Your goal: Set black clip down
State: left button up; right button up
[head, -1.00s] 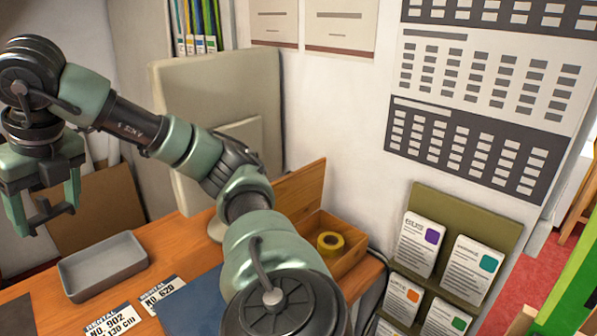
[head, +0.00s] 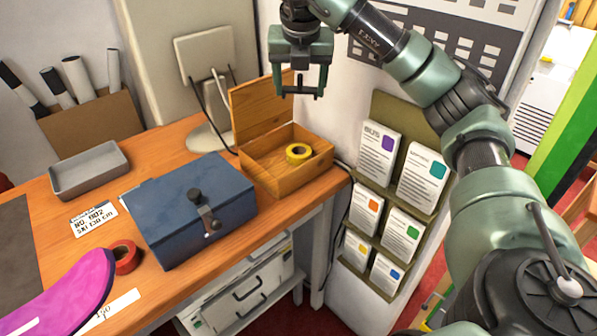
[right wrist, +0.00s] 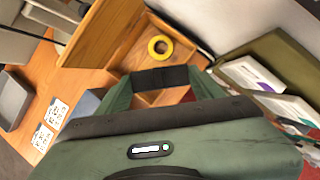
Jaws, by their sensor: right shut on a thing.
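My right gripper (head: 300,93) hangs pointing down in the head view, above the open wooden box (head: 275,182). It is shut on the black clip (right wrist: 162,77), which shows as a dark bar between the two fingers in the right wrist view. In the head view the clip is a small dark bar (head: 300,91) at the fingertips, clear of the box. My left gripper is out of view.
A yellow tape roll (head: 298,153) lies in the wooden box, whose lid (head: 261,108) stands open. A blue box (head: 175,213), a red tape roll (head: 125,257) and a grey tray (head: 90,171) are on the bench. A card rack (head: 388,112) is at right.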

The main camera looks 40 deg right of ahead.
jog(key=w+a+f+m+g+h+b, duration=0.1)
jog(key=w+a+f+m+b, duration=0.2)
jog(key=w, duration=0.4)
jog(key=m, duration=0.2)
send_over(283, 167)
jog(key=a, duration=0.1)
jog(key=shift+g, duration=0.4)
jog(key=f, duration=1.6)
jog(key=shift+s+a+p, duration=0.1)
jog(key=shift+s+p, duration=0.25)
jog(key=shift+s, duration=0.05)
jog(key=shift+w+f, duration=0.1)
jog(key=shift+f, duration=0.55)
notch_tip(283, 167, down, 3)
jog(key=shift+f+p, duration=0.15)
jog(key=shift+p, duration=0.25)
jog(key=shift+f, duration=0.25)
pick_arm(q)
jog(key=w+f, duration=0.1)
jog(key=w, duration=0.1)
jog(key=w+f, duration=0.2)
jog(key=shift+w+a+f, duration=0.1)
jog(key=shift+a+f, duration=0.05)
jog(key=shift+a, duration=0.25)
pick_arm(e)
jog(key=o, duration=1.4)
jog(key=shift+c, duration=0.2)
